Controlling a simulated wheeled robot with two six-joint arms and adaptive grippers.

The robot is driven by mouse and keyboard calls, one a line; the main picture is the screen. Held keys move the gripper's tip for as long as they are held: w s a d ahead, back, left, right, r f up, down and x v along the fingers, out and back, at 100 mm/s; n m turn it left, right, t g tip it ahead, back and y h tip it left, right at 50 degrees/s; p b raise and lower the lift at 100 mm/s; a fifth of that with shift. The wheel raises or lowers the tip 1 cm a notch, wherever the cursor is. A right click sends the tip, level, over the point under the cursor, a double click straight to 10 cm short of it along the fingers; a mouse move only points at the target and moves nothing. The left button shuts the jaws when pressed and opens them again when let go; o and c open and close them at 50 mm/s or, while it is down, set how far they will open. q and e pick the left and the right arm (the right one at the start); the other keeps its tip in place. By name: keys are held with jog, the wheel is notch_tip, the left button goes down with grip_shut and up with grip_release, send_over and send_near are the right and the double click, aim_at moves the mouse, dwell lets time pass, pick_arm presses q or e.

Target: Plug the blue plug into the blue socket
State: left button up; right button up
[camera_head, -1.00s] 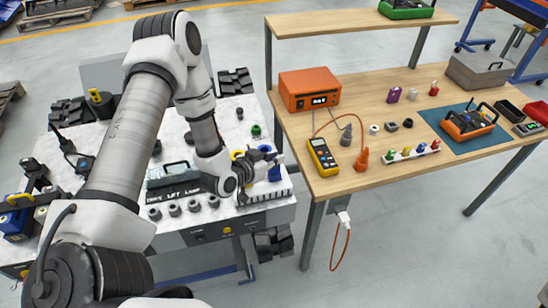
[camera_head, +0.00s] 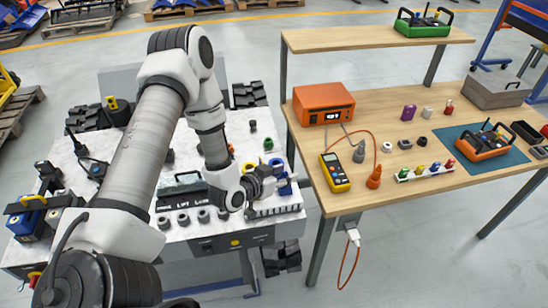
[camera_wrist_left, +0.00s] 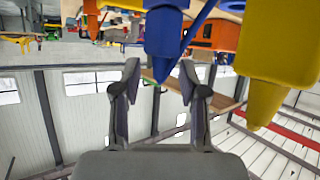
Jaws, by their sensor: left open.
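In the head view my left gripper (camera_head: 279,183) is low over the right front of the white-topped bench, beside a blue plug (camera_head: 286,188). In the left wrist view the blue plug (camera_wrist_left: 165,38) tapers to a tip between the spread fingers of my left gripper (camera_wrist_left: 160,78); the gripper is open, with gaps on both sides. A larger yellow plug (camera_wrist_left: 275,62) stands to the right there. A blue ring-like part (camera_head: 277,162) shows just behind the gripper; I cannot tell whether it is the blue socket. My right gripper is out of view.
A black ribbed strip (camera_head: 275,211) lies in front of the gripper. A row of dark round parts (camera_head: 184,218) runs along the bench front. The wooden table (camera_head: 350,207) stands to the right across a gap, with a yellow meter (camera_head: 335,173) and an orange box (camera_head: 322,103).

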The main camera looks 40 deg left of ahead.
pick_arm(q)
jog(key=v, duration=1.1)
jog(key=shift+s+d, duration=0.1)
